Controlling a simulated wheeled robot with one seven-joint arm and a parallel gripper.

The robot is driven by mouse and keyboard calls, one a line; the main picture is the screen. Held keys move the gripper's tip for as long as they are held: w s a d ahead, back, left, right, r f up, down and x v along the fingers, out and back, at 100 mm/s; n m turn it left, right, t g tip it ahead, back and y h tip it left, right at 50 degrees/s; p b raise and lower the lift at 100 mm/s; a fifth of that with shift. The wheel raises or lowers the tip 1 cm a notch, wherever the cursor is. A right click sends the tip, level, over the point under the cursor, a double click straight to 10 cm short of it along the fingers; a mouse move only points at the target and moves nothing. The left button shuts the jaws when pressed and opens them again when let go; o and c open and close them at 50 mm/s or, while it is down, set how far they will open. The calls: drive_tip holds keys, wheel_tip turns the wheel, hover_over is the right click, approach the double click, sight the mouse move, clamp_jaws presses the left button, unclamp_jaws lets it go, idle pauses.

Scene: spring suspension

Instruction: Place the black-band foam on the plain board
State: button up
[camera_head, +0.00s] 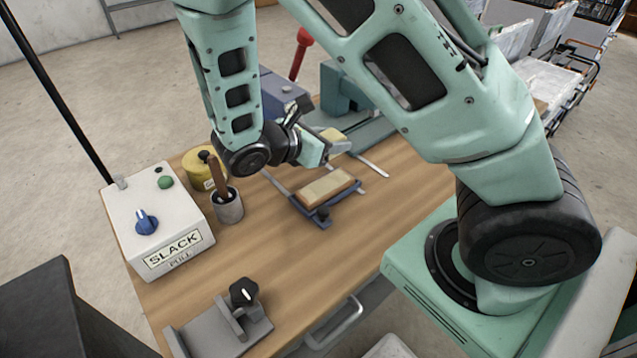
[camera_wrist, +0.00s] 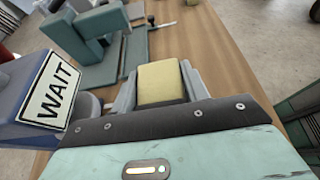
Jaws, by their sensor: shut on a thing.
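My gripper (camera_head: 328,143) is above the middle of the workbench, partly hidden behind my own arm in the head view. It is shut on a pale yellow foam block (camera_wrist: 162,82), which sits between the two grey fingers in the wrist view. The foam also shows at the fingertips in the head view (camera_head: 334,134). A flat tan board (camera_head: 326,186) lies in a blue holder with a dark knob, just in front of and below my gripper. I cannot tell whether this is the plain board.
A white box (camera_head: 157,225) marked SLACK, a cup with a brush (camera_head: 227,207) and a yellow tin (camera_head: 203,168) stand at the left. A grey clamp fixture (camera_head: 222,325) is at the front. A WAIT sign (camera_wrist: 54,91) and a green-grey machine (camera_wrist: 88,38) are beyond the gripper.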

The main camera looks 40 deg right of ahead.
sight(329, 183)
wheel_tip(329, 183, down, 9)
idle(0.4)
drive_tip(key=shift+f, duration=0.1)
drive_tip(key=shift+d+f, duration=0.1)
drive_tip(key=shift+f, duration=0.05)
drive_tip(key=o, duration=1)
